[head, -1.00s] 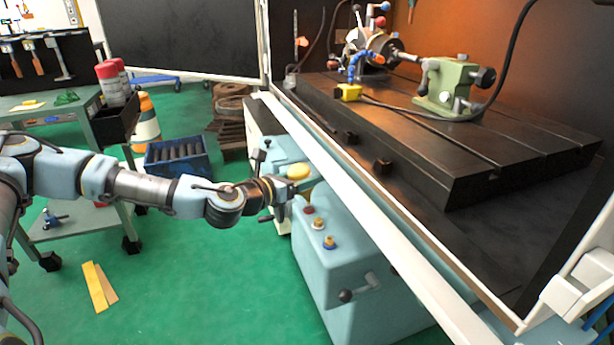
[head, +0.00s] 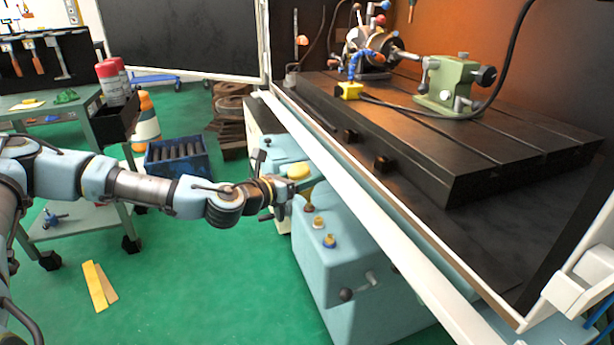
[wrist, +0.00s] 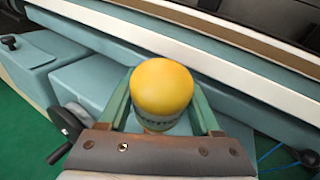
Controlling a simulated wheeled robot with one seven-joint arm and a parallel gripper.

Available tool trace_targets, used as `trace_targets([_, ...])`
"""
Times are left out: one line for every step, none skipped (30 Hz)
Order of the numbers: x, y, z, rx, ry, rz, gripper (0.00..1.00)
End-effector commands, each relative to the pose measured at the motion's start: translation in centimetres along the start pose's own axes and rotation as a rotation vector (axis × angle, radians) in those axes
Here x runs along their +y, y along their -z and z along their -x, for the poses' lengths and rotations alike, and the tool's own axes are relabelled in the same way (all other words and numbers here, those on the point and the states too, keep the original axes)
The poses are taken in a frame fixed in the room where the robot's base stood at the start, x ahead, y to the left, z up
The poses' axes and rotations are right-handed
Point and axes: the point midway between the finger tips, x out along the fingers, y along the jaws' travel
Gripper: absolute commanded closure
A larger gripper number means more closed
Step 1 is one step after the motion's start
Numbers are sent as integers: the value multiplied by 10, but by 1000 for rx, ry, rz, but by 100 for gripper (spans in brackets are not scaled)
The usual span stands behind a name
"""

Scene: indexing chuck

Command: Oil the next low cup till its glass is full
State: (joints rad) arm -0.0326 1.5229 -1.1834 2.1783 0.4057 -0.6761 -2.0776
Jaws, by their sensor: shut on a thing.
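My gripper (head: 288,186) is shut on an oil can with a yellow domed top (head: 299,172). In the wrist view the can's yellow top (wrist: 162,90) stands between the two green fingers, with a dark-lettered pale band below it. In the head view a thin amber part (head: 309,194) shows below the can, just above the farthest oil cup (head: 308,208) on the light blue machine housing. I cannot tell whether it touches that cup. Two more brass-coloured cups, a middle one (head: 318,222) and a nearer one (head: 329,241), stand in line towards me. The glass levels are too small to read.
The white enclosure rail (head: 380,232) runs close along the right of the cups. Above is the black slotted table (head: 470,155) with a green tailstock (head: 445,85).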

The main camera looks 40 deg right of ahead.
Motion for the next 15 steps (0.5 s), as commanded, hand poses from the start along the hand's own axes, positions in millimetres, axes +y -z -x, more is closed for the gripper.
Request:
trace_targets([0,3,0,6,-1,2,100])
trace_targets([1,4,0,6,-1,2,100])
trace_targets([0,4,0,6,-1,2,100])
trace_targets([0,3,0,6,-1,3,100])
trace_targets([0,3,0,7,-1,3,100])
trace_targets([0,2,0,7,-1,3,100])
trace_targets([0,2,0,7,-1,3,100])
trace_targets([0,1,0,7,-1,3,100])
trace_targets([0,-1,1,7,-1,3,100])
trace_targets([0,-2,1,7,-1,3,100])
trace_targets([0,-4,1,6,-1,3,100])
trace_targets([-1,-5,1,6,-1,3,100])
trace_targets([-1,-7,2,5,-1,3,100])
trace_targets([-1,-8,2,5,-1,3,100])
trace_targets([-1,-10,2,5,-1,3,100])
